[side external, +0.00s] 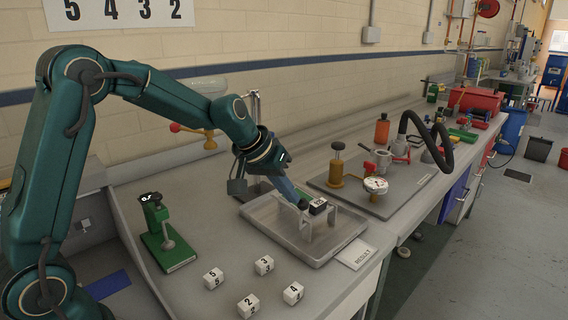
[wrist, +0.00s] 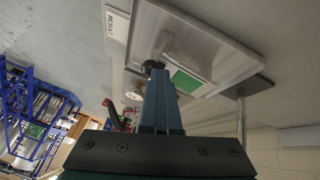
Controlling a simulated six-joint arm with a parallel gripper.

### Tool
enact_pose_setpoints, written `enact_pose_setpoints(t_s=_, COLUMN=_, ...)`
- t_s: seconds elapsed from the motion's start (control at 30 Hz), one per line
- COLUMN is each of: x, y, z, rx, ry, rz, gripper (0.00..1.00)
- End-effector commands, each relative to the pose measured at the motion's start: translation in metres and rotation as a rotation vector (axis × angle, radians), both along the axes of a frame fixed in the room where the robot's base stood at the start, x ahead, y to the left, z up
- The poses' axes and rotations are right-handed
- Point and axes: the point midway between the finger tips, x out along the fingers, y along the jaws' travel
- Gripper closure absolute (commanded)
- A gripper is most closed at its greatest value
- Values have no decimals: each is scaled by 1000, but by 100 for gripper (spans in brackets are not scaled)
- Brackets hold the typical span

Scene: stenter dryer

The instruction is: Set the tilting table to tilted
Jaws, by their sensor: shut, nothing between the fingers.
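A grey metal tray (side external: 262,232) lies on the bench in the side view and shows upside down in the wrist view (wrist: 225,52). A small pale stand (side external: 334,216) with upright legs is in it; I take this for the tilting table, but its tilt is hard to judge. A dark block with a white marking (side external: 319,206) sits at its top. A black round knob (side external: 303,204) is at its left and also shows in the wrist view (wrist: 152,66). My gripper (side external: 296,201) is shut and empty, its blue fingertips at or very near the knob; contact is unclear. Its fingers fill the wrist view's middle (wrist: 158,80).
Several numbered white cubes (side external: 248,305) lie in front of the tray. A green device (side external: 160,230) stands at left. A RESULT card (side external: 356,253) lies at the tray's right. A grey board (side external: 385,208) with brass fittings and a black hose (side external: 447,140) stands behind.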

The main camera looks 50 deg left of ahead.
Motion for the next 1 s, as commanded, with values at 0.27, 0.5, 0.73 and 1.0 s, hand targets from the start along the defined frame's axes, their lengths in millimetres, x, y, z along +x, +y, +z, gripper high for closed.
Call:
enact_pose_setpoints(t_s=0.27, x=0, y=-16, z=0, rx=131, ry=-1, rz=-9, gripper=100)
enact_pose_setpoints(t_s=0.5, x=0, y=-26, z=-1, rx=203, ry=1, rz=-3, gripper=100)
enact_pose_setpoints(t_s=0.73, x=0, y=-37, z=-4, rx=202, ry=1, rz=-3, gripper=100)
enact_pose_setpoints(t_s=1.0, x=0, y=-48, z=-8, rx=201, ry=1, rz=-2, gripper=100)
